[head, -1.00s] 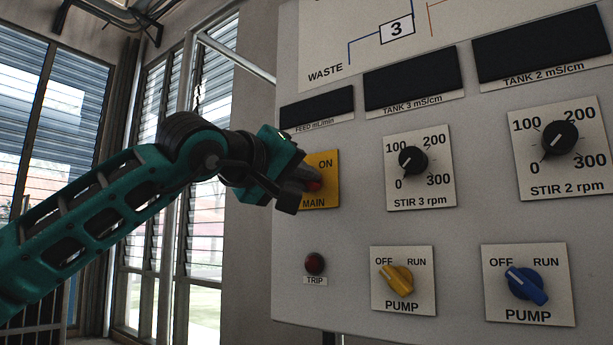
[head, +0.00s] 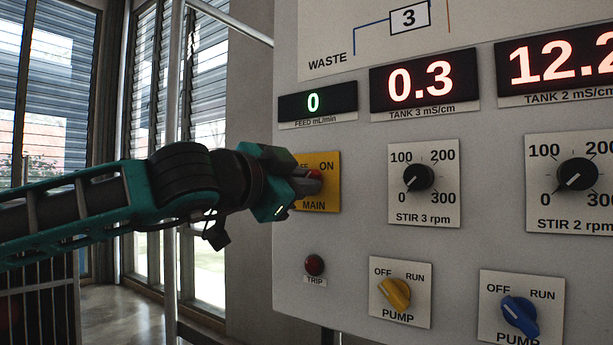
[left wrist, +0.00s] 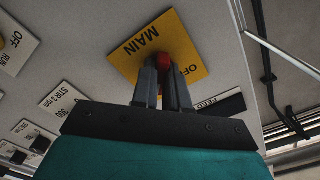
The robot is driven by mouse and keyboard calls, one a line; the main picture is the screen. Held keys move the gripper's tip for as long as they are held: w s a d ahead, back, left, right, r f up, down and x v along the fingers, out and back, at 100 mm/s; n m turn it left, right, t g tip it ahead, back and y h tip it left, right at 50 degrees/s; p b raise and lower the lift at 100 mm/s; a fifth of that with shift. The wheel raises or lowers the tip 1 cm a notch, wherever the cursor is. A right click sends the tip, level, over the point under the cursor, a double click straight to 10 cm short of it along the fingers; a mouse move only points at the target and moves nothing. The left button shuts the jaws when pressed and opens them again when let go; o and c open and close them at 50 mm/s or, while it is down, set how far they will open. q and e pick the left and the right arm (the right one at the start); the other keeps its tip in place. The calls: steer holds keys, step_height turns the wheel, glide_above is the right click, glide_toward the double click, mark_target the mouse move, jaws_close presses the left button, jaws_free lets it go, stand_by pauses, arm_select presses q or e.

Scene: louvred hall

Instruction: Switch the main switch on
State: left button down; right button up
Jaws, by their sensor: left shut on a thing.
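The main switch is a red knob (head: 314,176) on a yellow plate (head: 328,199) marked ON and MAIN, at the left edge of the grey panel. My left gripper (head: 308,184) comes in from the left and is shut on the red knob, hiding part of it and of the plate's lettering. In the left wrist view the two grey fingers (left wrist: 163,84) straddle the red knob (left wrist: 165,56), in front of the yellow plate (left wrist: 182,48). The displays are lit: feed (head: 317,102) shows a green 0, tank 3 (head: 422,82) shows a red 0.3. My right gripper is not in view.
Below are a red trip lamp (head: 315,265), a yellow pump knob (head: 395,294) and a blue pump knob (head: 520,315). Two black stir dials (head: 418,177) sit to the right. Louvred windows and open floor lie left of the panel.

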arm_select(q)
steer(key=c, duration=1.1)
jaws_free()
steer(key=shift+o, duration=0.2)
steer(key=b+v, duration=0.2)
steer(key=v, duration=0.5)
